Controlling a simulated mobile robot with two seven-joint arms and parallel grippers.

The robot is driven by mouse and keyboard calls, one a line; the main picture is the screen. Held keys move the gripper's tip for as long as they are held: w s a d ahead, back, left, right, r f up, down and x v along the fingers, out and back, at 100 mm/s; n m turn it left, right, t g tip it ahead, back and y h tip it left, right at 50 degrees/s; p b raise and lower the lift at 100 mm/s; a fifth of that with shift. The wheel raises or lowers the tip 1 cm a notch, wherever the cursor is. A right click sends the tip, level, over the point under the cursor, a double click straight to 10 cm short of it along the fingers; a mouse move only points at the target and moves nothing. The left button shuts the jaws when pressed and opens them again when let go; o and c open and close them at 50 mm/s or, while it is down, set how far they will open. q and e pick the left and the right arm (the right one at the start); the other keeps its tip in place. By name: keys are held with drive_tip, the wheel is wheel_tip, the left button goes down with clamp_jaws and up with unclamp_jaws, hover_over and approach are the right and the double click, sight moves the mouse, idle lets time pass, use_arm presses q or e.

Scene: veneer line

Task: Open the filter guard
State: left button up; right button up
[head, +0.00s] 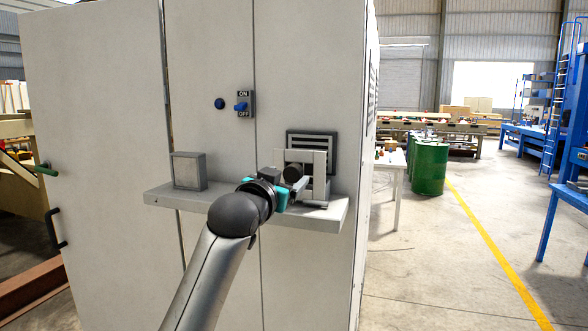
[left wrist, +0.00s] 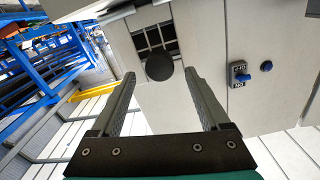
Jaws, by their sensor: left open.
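The filter guard (head: 319,160) is a pale plate in front of a dark slatted vent (head: 312,138), low on the front of the grey cabinet. Its round black knob (head: 292,173) faces out. In the left wrist view the knob (left wrist: 159,67) hides part of a dark grid opening (left wrist: 150,38). My left gripper (head: 298,186) is at the guard, partly hidden by its own wrist. In the left wrist view its fingers (left wrist: 159,78) are spread, with the knob between or just beyond their tips. I cannot tell whether they touch it. My right gripper is not in view.
A pale shelf (head: 225,203) juts from the cabinet (head: 95,120) below the guard. A small grey box (head: 188,171) stands on its left part. An ON/OFF switch (head: 242,106) and a blue button (head: 219,104) are above. Green drums (head: 430,168) stand right; the floor there is mostly open.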

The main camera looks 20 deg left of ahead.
sight(291, 174)
use_arm(q)
drive_tip(key=shift+w+d+p, duration=0.1)
drive_tip(key=shift+w+p, duration=0.4)
drive_tip(key=shift+w, duration=2.3)
clamp_jaws()
